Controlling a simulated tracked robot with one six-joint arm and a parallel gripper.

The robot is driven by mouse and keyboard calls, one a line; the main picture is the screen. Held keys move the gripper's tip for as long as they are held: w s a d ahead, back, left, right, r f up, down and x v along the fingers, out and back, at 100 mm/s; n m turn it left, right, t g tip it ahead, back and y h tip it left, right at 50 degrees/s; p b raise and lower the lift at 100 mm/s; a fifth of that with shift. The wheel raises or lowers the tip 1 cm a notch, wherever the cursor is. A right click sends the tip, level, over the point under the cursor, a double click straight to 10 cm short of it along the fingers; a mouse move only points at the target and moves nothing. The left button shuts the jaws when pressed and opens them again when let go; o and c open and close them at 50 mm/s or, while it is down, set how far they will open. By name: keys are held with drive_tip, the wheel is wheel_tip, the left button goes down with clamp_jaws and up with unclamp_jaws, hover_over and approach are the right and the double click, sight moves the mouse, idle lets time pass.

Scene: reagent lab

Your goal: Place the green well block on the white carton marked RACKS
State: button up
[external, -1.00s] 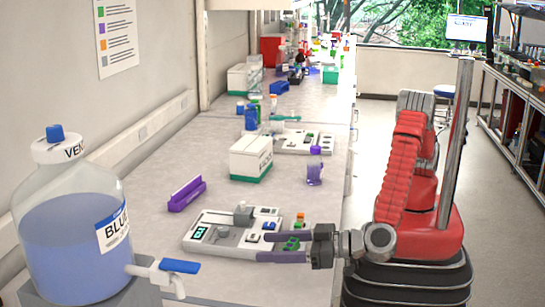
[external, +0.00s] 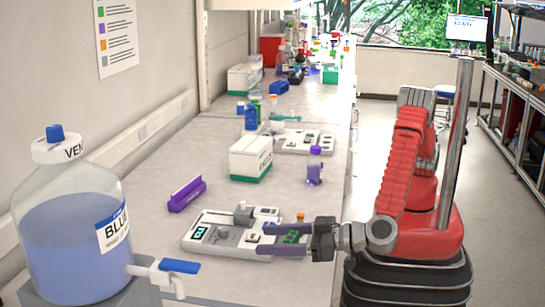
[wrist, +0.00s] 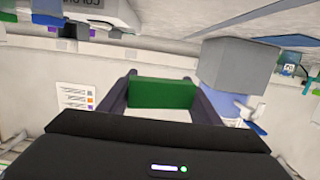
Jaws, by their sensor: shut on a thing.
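My gripper (external: 270,240) is shut on the green well block (external: 292,237), over the front right of the pale instrument panel. In the wrist view the green block (wrist: 163,93) sits between the two dark purple fingers (wrist: 161,98). I cannot tell how far it is above the panel. A white carton with a green base (external: 252,156) stands on the bench beyond the panel; the lettering on its side is too small to read. A second white carton with a green base (external: 240,78) stands farther back by the wall.
The panel (external: 215,242) carries a grey knob and small displays. A purple rack (external: 187,194) lies to its left. A purple-capped bottle (external: 314,174) stands right of the nearer carton. A large blue-filled bottle (external: 72,235) stands front left. The bench between panel and carton is clear.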

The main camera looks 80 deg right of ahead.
drive_tip(key=w+d+r+m+g+h, duration=0.1)
drive_tip(key=w+d+r+m+h, duration=0.15)
drive_tip(key=w+d, duration=0.7)
drive_tip(key=w+d+r+m+g+h, duration=0.15)
drive_tip(key=w+d+h, duration=0.4)
drive_tip(key=d, duration=0.75)
drive_tip(key=w+d+r+m+g+h, duration=0.1)
drive_tip(key=w+d+r+m+h, duration=0.15)
drive_tip(key=w+d, duration=0.8)
wheel_tip(320, 180, up, 6)
drive_tip(key=m+g+h, duration=0.5)
drive_tip(key=m+g, duration=0.4)
hover_over(252, 139)
drive_tip(key=shift+f, duration=0.15)
drive_tip(key=shift+f, duration=0.1)
drive_tip(key=shift+w+f, duration=0.1)
drive_tip(key=shift+f, duration=2.9)
